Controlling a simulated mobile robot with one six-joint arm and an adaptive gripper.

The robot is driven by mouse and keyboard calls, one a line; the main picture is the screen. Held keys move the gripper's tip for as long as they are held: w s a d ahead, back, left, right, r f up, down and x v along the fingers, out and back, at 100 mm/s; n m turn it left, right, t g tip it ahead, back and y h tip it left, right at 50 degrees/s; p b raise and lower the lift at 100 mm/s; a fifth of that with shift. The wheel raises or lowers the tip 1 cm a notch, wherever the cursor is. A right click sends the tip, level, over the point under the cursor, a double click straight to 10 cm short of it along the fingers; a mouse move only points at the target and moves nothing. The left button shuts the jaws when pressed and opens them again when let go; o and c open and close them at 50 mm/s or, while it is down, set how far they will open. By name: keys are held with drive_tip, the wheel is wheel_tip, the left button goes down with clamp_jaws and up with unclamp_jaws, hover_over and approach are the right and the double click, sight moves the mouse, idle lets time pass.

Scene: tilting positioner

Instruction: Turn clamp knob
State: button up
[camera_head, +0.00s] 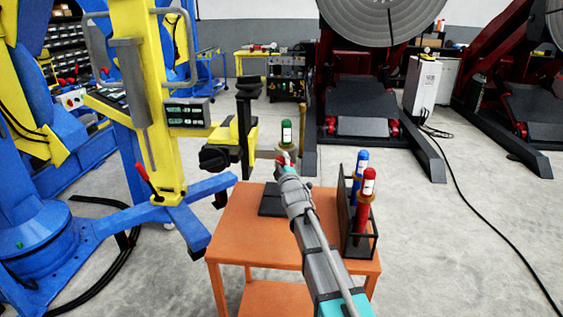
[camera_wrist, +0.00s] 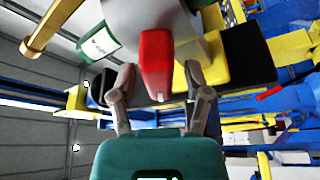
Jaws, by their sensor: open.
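A red knob (camera_wrist: 156,62), shaped like a flat bar, juts from a grey body (camera_wrist: 160,14) in the wrist view. My gripper (camera_wrist: 160,80) is open, with one finger on each side of the red knob. I cannot tell whether either finger touches it. In the head view the knob is a small red patch (camera_head: 284,158) at the tip of my gripper (camera_head: 285,168), mostly hidden by it. A green cylinder with a white label (camera_head: 287,134) stands upright just above. It also shows in the wrist view (camera_wrist: 101,42).
A yellow and black clamp arm (camera_head: 240,130) with a black knob (camera_head: 215,157) is left of my gripper. An orange table (camera_head: 235,235) stands below, carrying a black rack (camera_head: 368,240) with blue (camera_head: 361,163) and red (camera_head: 368,183) cylinders. A yellow column (camera_head: 150,105) stands left.

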drive_tip(key=shift+c, duration=0.3)
clamp_jaws()
drive_tip(key=shift+m+t+h+b, duration=0.3)
drive_tip(key=shift+m, duration=0.3)
drive_tip(key=m+t+h+b, duration=0.1)
drive_tip(key=m, duration=0.3)
drive_tip(key=shift+d+r, duration=0.1)
drive_tip(key=m+h, duration=0.1)
drive_tip(key=m, duration=0.2)
drive_tip(key=m+t+h+b, duration=0.1)
drive_tip(key=m+h, duration=0.1)
drive_tip(key=m, duration=0.1)
drive_tip(key=shift+d+r+t, duration=0.15)
drive_tip(key=shift+d+t, duration=0.05)
drive_tip(key=shift+t, duration=0.1)
drive_tip(key=m+h, duration=0.1)
drive_tip(key=m, duration=0.2)
drive_tip(key=m+h, duration=0.2)
drive_tip(key=m, duration=0.2)
drive_tip(key=shift+d+r+h, duration=0.1)
drive_tip(key=shift+d+h, duration=0.1)
drive_tip(key=shift+h, duration=0.1)
drive_tip(key=m+h, duration=0.1)
drive_tip(key=m, duration=0.1)
drive_tip(key=m+h, duration=0.1)
drive_tip(key=m, duration=0.1)
drive_tip(key=m+g+h, duration=0.1)
drive_tip(key=m, duration=0.1)
drive_tip(key=shift+d+m, duration=0.3)
